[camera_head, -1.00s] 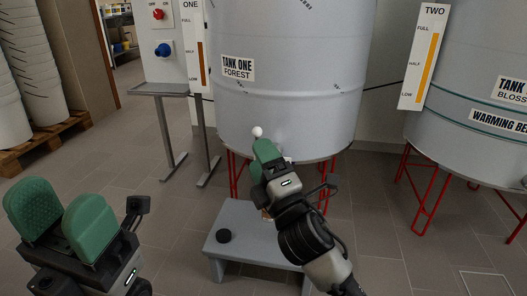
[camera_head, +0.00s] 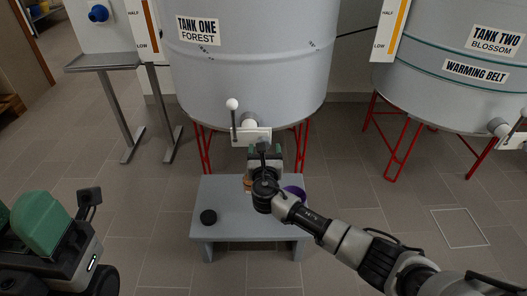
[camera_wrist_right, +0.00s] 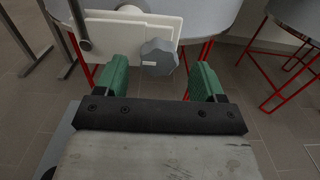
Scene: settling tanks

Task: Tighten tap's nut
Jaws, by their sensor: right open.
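The tap (camera_head: 250,133) of tank one has a pale plate-like body and an upright lever with a white ball (camera_head: 232,104). In the right wrist view its grey lobed nut (camera_wrist_right: 158,57) sits low on the pale tap body (camera_wrist_right: 130,32). My right gripper (camera_wrist_right: 160,76) is open; its green fingers stand apart to either side of the nut, and I see no contact. In the head view the right gripper (camera_head: 265,150) is just below the tap and hides the nut. My left gripper (camera_head: 20,219) is open at the lower left, partly cut off, far from the tap.
A low grey bench (camera_head: 225,190) stands below tank one (camera_head: 250,65), bearing a black disc (camera_head: 208,217) and a purple object (camera_head: 295,192) partly hidden by my right arm. Red legs (camera_head: 205,150) flank the tap. Tank two (camera_head: 450,70) stands right.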

